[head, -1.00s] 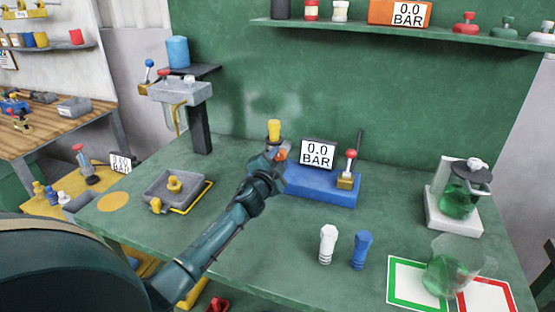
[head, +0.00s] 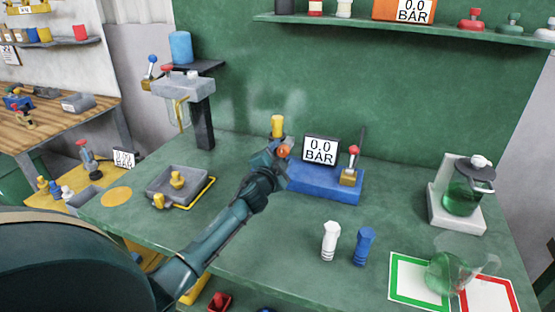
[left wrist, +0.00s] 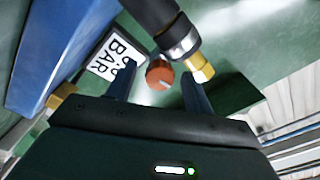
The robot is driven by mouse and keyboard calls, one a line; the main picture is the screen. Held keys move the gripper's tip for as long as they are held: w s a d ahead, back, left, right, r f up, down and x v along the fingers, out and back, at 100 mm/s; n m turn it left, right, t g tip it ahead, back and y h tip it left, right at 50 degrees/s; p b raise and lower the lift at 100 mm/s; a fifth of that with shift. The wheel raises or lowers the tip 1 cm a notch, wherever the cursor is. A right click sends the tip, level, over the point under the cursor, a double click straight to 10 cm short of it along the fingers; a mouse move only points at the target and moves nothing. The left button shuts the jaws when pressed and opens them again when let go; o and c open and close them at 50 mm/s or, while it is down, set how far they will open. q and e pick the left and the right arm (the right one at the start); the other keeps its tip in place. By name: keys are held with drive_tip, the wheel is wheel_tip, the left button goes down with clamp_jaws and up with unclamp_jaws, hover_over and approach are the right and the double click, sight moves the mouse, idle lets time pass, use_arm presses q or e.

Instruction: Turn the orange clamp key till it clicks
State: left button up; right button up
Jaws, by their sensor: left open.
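The orange clamp key (left wrist: 160,73) is a round orange knob with a pale mark on its face, seen between my fingers in the left wrist view. In the head view it shows as a small orange spot (head: 284,151) at the end of my left arm. My left gripper (head: 279,150) is at the left end of the blue gauge base (head: 325,184). In the left wrist view its two fingers (left wrist: 158,82) are open, one on each side of the key, with gaps visible. I cannot tell how deep the key sits between them. My right gripper is not in view.
A dark cylinder with a metal collar (left wrist: 180,45) and brass end is close above the key. The 0.0 BAR display (head: 320,149) and a red-knobbed lever (head: 353,150) are on the blue base. White (head: 329,240) and blue (head: 364,246) bolts stand in front; a grey tray (head: 180,186) is left.

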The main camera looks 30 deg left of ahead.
use_arm(q)
drive_tip(key=v, duration=1.3)
drive_tip(key=shift+b, duration=0.45)
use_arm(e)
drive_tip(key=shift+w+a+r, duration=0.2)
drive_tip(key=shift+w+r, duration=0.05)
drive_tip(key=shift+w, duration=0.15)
use_arm(q)
drive_tip(key=shift+d, duration=0.1)
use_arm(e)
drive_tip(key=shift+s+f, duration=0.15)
